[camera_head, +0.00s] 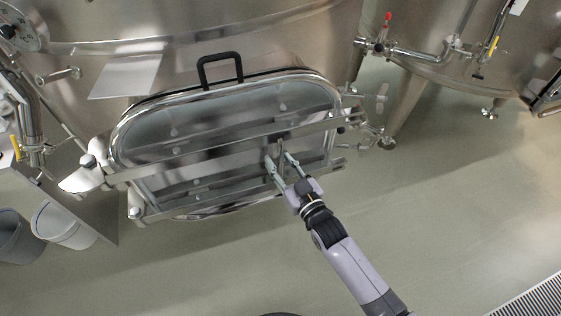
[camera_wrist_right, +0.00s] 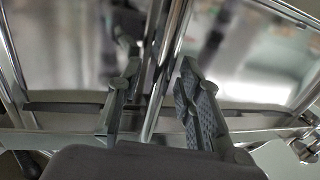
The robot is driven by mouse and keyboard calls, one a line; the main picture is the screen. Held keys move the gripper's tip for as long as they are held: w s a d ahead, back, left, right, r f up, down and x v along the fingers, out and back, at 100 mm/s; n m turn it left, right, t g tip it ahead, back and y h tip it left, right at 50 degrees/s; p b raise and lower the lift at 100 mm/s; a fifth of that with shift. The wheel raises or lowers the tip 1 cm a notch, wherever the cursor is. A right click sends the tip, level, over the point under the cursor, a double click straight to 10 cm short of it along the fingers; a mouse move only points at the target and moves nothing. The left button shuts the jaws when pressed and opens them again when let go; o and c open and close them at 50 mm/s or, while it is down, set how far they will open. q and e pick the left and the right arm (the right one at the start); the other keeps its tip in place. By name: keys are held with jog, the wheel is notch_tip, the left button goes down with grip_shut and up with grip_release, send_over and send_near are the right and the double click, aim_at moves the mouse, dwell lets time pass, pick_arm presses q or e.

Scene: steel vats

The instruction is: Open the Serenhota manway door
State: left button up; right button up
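The manway door (camera_head: 185,135) is a wide, rounded, shiny steel-framed panel on the front of the vat, in the middle of the head view. It appears closed against its frame. Two horizontal steel bars cross it, and a short upright bar (camera_head: 281,149) stands near its right part. My right gripper (camera_head: 279,162) is at this upright bar, with its fingers apart. In the right wrist view, the chrome bar (camera_wrist_right: 163,75) runs between the two fingers (camera_wrist_right: 158,80), with gaps visible beside it. My left gripper is not in view.
A black loop handle (camera_head: 220,70) is above the door. Grey buckets (camera_head: 62,226) stand at far left. Pipes and valves (camera_head: 381,44) are at upper right.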

jog(key=shift+c, duration=0.3)
grip_shut()
dwell(0.6)
